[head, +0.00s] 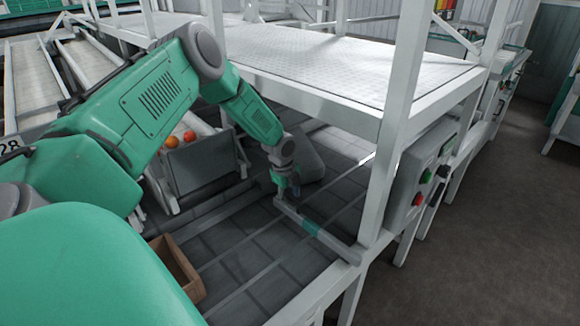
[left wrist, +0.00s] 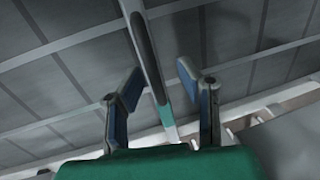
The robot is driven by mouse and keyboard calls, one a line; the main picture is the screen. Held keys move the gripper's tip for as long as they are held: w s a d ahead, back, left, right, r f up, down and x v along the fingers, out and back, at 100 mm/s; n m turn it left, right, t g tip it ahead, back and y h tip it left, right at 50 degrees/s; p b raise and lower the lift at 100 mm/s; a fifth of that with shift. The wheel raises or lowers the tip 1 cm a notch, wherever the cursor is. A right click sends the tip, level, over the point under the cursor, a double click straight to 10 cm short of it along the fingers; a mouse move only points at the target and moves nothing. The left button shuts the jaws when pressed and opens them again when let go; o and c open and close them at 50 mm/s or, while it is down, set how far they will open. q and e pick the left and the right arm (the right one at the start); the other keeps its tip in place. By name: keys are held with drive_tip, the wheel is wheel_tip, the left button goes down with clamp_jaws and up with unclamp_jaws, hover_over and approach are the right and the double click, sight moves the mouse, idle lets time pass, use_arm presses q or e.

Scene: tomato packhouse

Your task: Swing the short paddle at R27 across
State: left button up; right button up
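The short paddle (head: 332,243) is a pale grey bar with a teal band, lying low over the grey slatted bed, its near end by a white post. In the left wrist view the paddle (left wrist: 148,55) runs lengthwise between the two fingers. My left gripper (head: 287,188) is above the paddle's far end, pointing down. In the wrist view the left gripper (left wrist: 160,80) is open, with fingers spread on either side of the bar and a gap visible on the right. Contact on the left is hard to tell. My right gripper is not in view. No R27 label is readable.
A white post (head: 392,130) and raised deck (head: 330,75) stand right of my arm. A grey control box (head: 410,185) with red and green buttons hangs there. A cardboard box (head: 178,268) stands at lower left. Tomatoes (head: 190,135) lie on a chute behind my arm.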

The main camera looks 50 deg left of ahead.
use_arm(q)
drive_tip(key=shift+a, duration=0.15)
drive_tip(key=shift+s+r, duration=0.1)
drive_tip(key=shift+r, duration=0.2)
wheel_tip(320, 180, up, 11)
drive_tip(key=s, duration=0.2)
idle(0.5)
